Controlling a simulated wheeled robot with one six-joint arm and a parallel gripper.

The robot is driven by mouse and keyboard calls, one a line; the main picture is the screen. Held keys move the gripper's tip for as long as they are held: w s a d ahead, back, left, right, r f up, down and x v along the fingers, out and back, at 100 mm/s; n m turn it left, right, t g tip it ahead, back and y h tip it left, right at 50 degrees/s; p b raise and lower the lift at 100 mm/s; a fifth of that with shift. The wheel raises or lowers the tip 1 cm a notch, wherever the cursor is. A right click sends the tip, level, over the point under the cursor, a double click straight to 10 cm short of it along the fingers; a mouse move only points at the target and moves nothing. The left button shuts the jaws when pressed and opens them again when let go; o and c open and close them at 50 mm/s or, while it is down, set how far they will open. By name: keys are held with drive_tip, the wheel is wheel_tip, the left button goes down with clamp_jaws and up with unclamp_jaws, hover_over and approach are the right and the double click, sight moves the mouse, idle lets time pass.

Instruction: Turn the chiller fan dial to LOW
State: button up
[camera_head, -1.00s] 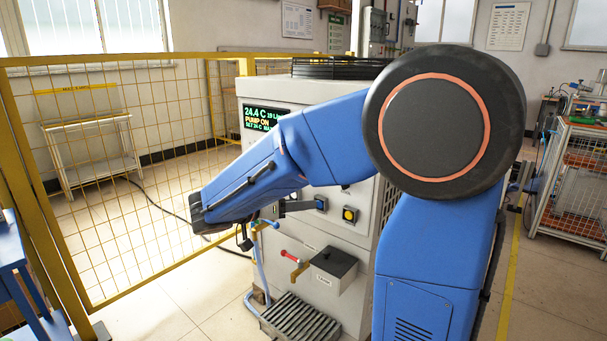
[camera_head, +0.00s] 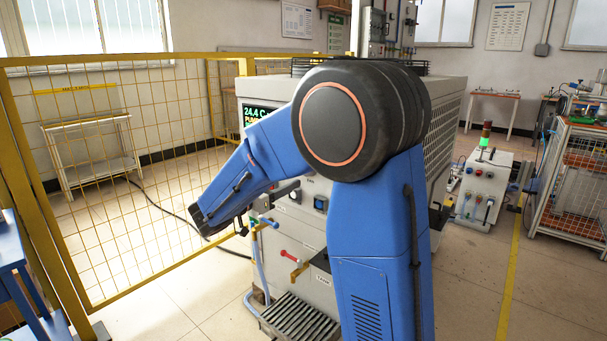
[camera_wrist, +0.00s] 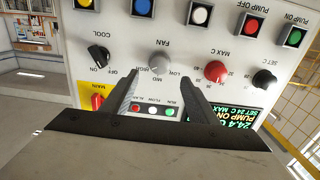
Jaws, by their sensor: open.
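The fan dial (camera_wrist: 160,63) is a silver-grey knob on the chiller's panel, upside down in the wrist view. Its MID label lies below it and its LOW label to its right; I cannot tell its pointer's setting. My gripper (camera_wrist: 163,84) is open and empty, with one finger on each side of the dial in the picture. The fingertips appear apart from the dial; the depth gap is hard to judge. In the head view the chiller (camera_head: 285,225) stands behind my arm, which hides much of its front, including the fan dial.
A black COOL knob (camera_wrist: 98,55) sits left of the fan dial and a red MAX C knob (camera_wrist: 216,72) right of it. Coloured buttons line the panel, including a white one (camera_wrist: 201,15). A yellow mesh fence (camera_head: 130,170) stands left of the chiller.

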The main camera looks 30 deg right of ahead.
drive_tip(key=x, duration=1)
drive_tip(key=shift+d+f, duration=0.1)
drive_tip(key=c, duration=0.9)
